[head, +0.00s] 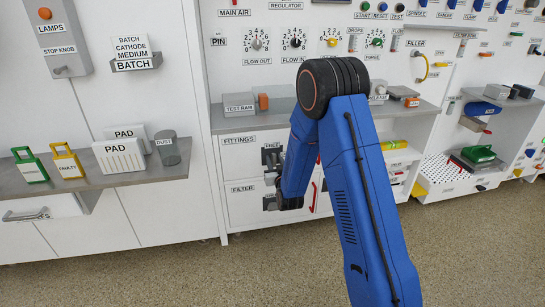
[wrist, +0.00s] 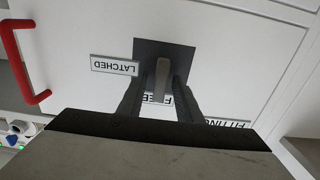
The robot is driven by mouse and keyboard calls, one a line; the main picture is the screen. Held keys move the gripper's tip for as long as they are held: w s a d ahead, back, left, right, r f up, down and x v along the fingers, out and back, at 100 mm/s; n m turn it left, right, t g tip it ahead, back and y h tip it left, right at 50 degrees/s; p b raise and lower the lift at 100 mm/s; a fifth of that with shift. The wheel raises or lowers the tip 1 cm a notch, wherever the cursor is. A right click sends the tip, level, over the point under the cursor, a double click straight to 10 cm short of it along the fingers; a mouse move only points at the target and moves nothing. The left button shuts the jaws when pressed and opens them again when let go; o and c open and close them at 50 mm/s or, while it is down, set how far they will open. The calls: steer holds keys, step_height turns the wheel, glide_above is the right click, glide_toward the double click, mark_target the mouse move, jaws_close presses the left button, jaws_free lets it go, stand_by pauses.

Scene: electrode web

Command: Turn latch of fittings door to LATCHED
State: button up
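The fittings door (wrist: 75,75) is a white panel that fills much of the wrist view. Its latch (wrist: 162,73) is a grey lever on a dark square plate (wrist: 180,50). The lever's lower end in the picture lies toward the partly hidden FREE label (wrist: 155,98); the LATCHED label (wrist: 114,66) is to the left of the plate. My gripper (wrist: 160,92) has one finger on each side of the lever, with gaps showing, so it looks open. In the head view my blue arm hides most of the latch area near the FITTINGS label (head: 238,140).
A red door handle (wrist: 24,62) stands out at the left of the wrist view. In the head view, a shelf with a test rain box (head: 239,103) is above the door. A FILTER label (head: 242,188) is below. The floor in front is clear.

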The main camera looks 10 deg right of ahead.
steer(key=shift+w, duration=0.2)
jaws_close()
